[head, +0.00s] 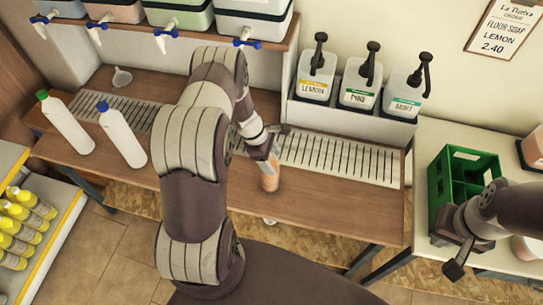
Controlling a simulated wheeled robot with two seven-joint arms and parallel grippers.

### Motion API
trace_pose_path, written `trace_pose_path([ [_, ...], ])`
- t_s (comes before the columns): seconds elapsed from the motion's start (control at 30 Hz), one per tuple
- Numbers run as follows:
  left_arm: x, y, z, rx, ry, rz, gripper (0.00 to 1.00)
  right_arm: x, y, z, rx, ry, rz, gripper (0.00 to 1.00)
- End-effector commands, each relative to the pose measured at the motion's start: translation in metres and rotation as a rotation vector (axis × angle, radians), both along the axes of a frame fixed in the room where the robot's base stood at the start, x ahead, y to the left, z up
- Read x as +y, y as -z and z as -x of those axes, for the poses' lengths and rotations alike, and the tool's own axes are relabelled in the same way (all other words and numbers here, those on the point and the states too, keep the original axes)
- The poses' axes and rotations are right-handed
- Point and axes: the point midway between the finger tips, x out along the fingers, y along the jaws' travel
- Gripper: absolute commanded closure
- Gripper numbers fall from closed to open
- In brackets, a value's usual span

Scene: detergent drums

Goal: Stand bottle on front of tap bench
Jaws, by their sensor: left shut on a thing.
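The tap bench (320,205) is a long brown wooden counter with slotted drip grates set into its back part.
Two white bottles, one green-capped (65,122) and one blue-capped (122,136), stand at the bench's left. A small funnel (122,77) lies behind them. Drums with blue-handled taps line the back shelf. Pump jugs (359,80) stand behind the right grate (340,158). A green crate (437,190) sits right.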

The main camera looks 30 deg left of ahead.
Motion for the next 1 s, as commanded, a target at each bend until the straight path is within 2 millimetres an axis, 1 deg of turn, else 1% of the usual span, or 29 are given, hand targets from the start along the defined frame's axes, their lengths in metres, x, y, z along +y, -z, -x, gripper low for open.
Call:
trace_pose_path([
  [0.17,0.000,0.000,-0.001,-0.002,0.000,-0.001,1.00,0.000,0.001,0.000,0.000,0.000,0.000,1.00],
  [0.27,0.000,0.003,-0.001,-0.002,-0.001,0.000,1.00,0.000,0.004,0.000,0.000,0.000,0.000,1.00],
  [0.3,0.000,0.004,0.000,-0.001,0.000,0.000,0.28,0.000,0.005,0.000,0.000,0.000,0.000,1.00],
  [0.37,0.000,0.003,0.000,0.000,0.000,0.000,0.08,0.000,0.003,0.000,0.000,0.000,0.000,1.00],
  [0.4,0.000,0.003,0.000,0.000,0.000,0.000,0.05,0.000,0.003,0.000,0.000,0.000,0.000,1.00],
  [0.63,0.000,0.002,0.000,0.000,0.000,0.000,0.05,0.000,0.003,0.000,0.000,0.000,0.000,1.00],
  [0.7,0.000,-0.004,-0.001,-0.001,0.000,0.000,0.05,0.000,-0.003,0.000,0.000,0.000,0.000,1.00],
  [0.77,0.004,-0.007,-0.001,-0.003,-0.002,-0.002,0.05,0.000,0.003,0.000,0.000,0.000,0.000,1.00],
  [0.87,0.013,-0.028,0.001,-0.005,-0.002,-0.002,0.05,0.000,0.009,0.000,0.000,0.000,0.000,1.00],
  [1.0,0.027,-0.064,0.005,-0.005,-0.001,-0.003,0.05,0.000,0.016,0.000,0.000,0.000,0.000,1.00],
])
